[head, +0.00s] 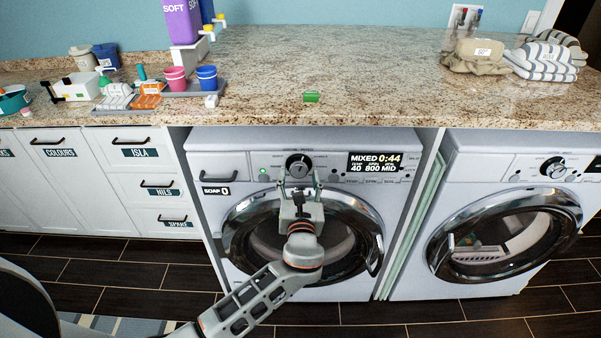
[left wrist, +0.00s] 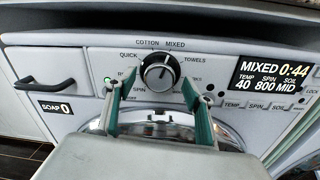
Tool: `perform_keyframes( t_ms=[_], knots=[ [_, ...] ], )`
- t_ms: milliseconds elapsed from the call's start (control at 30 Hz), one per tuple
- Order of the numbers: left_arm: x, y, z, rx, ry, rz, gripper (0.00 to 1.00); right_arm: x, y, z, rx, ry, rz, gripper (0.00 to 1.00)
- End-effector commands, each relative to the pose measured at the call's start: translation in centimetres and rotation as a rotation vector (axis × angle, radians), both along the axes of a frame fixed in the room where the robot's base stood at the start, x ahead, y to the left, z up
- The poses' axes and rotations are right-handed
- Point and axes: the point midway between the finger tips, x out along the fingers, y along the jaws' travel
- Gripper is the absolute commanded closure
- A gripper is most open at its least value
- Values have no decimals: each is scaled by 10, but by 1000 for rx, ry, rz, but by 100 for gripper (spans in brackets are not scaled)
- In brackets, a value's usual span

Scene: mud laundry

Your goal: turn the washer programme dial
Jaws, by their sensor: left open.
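The washer (head: 230,165) stands under the counter in the middle of the head view. Its programme dial (head: 298,166) is a round black and silver knob on the top panel. The dial also shows in the left wrist view (left wrist: 159,72), with its white mark pointing up near MIXED. The display (head: 376,162) reads MIXED 0:44, 40, 800, MID. My left gripper (head: 299,186) is open in front of the panel, its fingers (left wrist: 159,96) on either side of the dial's lower part. Whether they touch the dial cannot be told. My right gripper is not in view.
The counter (head: 390,100) overhangs just above the panel. A soap drawer (head: 217,178) is left of the dial, and a second machine (head: 500,160) stands to the right. A small green block (head: 311,97) lies near the counter's front edge.

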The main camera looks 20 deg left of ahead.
Motion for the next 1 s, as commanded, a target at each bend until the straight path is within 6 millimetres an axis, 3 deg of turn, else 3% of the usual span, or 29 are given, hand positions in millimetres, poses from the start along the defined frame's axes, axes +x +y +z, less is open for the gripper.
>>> perform_keyframes(
  t_ms=[200,500,667,1000],
  knots=[
    [18,6,0,-2,0,-1,47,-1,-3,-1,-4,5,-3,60],
    [20,7,-1,-3,1,-1,47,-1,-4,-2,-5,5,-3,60],
    [20,7,-1,-4,1,-1,86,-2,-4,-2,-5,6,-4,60],
    [20,7,-1,-29,-6,-1,86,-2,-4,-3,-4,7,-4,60]
  ],
)
